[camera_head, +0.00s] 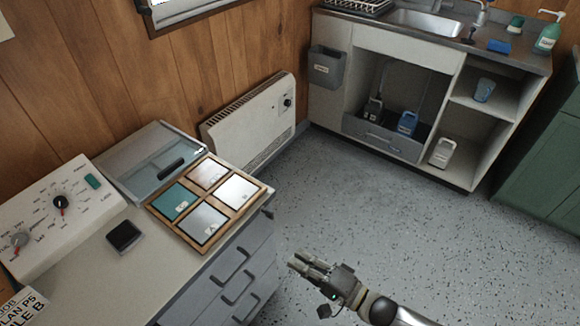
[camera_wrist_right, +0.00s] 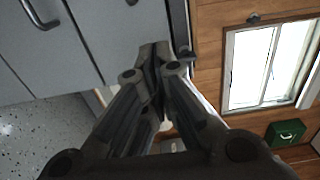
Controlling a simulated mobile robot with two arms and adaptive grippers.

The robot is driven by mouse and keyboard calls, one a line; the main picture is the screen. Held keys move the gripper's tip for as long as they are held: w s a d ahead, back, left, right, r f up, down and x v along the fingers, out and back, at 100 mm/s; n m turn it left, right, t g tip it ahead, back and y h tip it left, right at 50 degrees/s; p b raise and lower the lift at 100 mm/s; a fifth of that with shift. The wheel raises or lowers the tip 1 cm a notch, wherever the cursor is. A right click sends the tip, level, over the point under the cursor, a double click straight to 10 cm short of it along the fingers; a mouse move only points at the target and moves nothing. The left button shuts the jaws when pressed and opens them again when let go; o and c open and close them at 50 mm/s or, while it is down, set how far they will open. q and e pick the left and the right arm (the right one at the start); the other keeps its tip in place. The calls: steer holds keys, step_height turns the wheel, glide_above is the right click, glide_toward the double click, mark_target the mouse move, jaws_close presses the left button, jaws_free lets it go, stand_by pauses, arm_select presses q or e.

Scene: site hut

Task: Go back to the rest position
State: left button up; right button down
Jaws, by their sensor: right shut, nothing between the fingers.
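My right gripper (camera_head: 309,266) is in the lower middle of the head view, over the speckled floor and to the right of the grey drawer unit (camera_head: 235,283). Its fingers point left toward the drawers. In the right wrist view its fingertips (camera_wrist_right: 157,60) are together, with nothing between them. My left gripper shows in neither view.
The worktop holds a control panel (camera_head: 55,215), a wooden tray (camera_head: 178,238) with several tiles, and a black pad (camera_head: 124,236). A wall heater (camera_head: 250,125) stands behind. A sink cabinet (camera_head: 349,100) is at the back right. Open floor (camera_head: 385,215) lies between.

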steer(key=s+d+f+n+h+p, duration=0.1)
steer(key=s+d+f+h, duration=0.1)
steer(key=d+f+h, duration=0.45)
steer(key=s+d+f+n+g+h, duration=0.1)
steer(key=d+f+n, duration=0.15)
steer(key=f, duration=0.65)
steer(key=s+d+f+n+h+p, duration=0.1)
steer(key=s+d+f+h, duration=0.15)
steer(key=d+f, duration=0.4)
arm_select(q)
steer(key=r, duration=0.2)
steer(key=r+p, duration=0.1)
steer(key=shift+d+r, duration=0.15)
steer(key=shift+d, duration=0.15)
arm_select(e)
steer(key=s+d+f+n+g+h, duration=0.1)
steer(key=s+f+g, duration=0.2)
steer(key=s, duration=0.7)
steer(key=s+d+f+n+g+h, duration=0.2)
steer(key=s+f, duration=0.4)
steer(key=s, duration=0.4)
steer(key=s+d+f+n+g+h, duration=0.1)
steer(key=s+f, duration=0.4)
steer(key=s, duration=0.5)
steer(key=d+n+g, duration=0.1)
steer(key=g, duration=0.1)
steer(key=shift+f+g+h, duration=0.15)
steer(key=shift+g+h, duration=0.15)
steer(key=shift+w, duration=0.1)
